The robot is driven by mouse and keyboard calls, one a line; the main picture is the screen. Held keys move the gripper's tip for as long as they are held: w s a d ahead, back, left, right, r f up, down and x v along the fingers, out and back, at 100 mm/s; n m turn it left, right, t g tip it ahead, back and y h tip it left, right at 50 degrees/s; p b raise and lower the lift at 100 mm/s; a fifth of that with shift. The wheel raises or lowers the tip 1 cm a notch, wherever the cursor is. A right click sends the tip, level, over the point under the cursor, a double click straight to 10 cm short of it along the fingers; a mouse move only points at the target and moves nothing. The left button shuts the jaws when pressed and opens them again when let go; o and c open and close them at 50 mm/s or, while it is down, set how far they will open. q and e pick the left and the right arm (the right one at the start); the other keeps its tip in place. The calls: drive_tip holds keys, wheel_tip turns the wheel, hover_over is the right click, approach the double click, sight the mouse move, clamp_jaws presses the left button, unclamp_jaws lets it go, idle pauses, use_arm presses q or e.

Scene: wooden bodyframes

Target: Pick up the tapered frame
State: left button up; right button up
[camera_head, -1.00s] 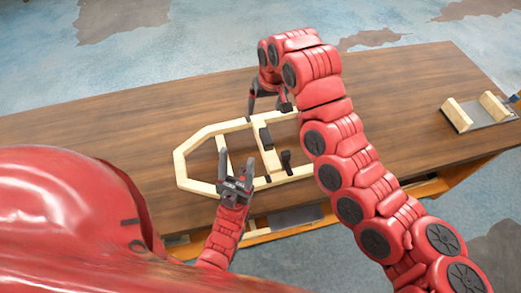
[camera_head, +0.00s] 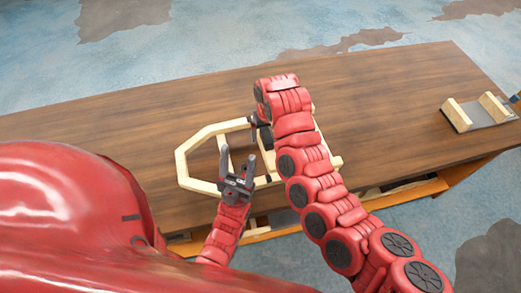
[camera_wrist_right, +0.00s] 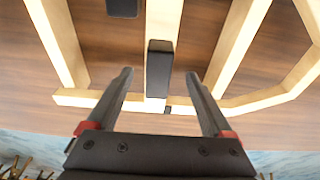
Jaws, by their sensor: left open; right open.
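The tapered frame (camera_head: 190,164) is a pale wooden outline lying flat on the table, its angled narrow end to the left. My left gripper (camera_head: 237,165) is open at the frame's near side, fingers pointing over it; contact cannot be told. My right arm covers the frame's right part in the head view, and its gripper is mostly hidden there. In the right wrist view the right gripper (camera_wrist_right: 159,73) is open. The frame's middle bar (camera_wrist_right: 161,22), with a black block (camera_wrist_right: 159,65) on it, appears between the fingers. The frame's cross rail (camera_wrist_right: 85,98) passes behind the fingers.
A grey holder with two wooden blocks (camera_head: 470,112) stands at the table's right end. An orange wooden shelf edge (camera_head: 415,190) shows under the near side.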

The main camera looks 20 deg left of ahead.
drive_tip(key=shift+f+p, duration=0.3)
drive_tip(key=shift+p, duration=0.1)
drive_tip(key=f, duration=0.1)
drive_tip(key=f+p, duration=0.1)
drive_tip(key=f, duration=0.1)
drive_tip(key=shift+w+f+p, duration=0.1)
drive_tip(key=shift+w+p, duration=0.15)
drive_tip(key=shift+p, duration=0.1)
drive_tip(key=shift+w+a+f, duration=0.1)
drive_tip(key=shift+f, duration=0.55)
drive_tip(key=shift+c, duration=0.2)
clamp_jaws()
drive_tip(key=shift+r, duration=0.1)
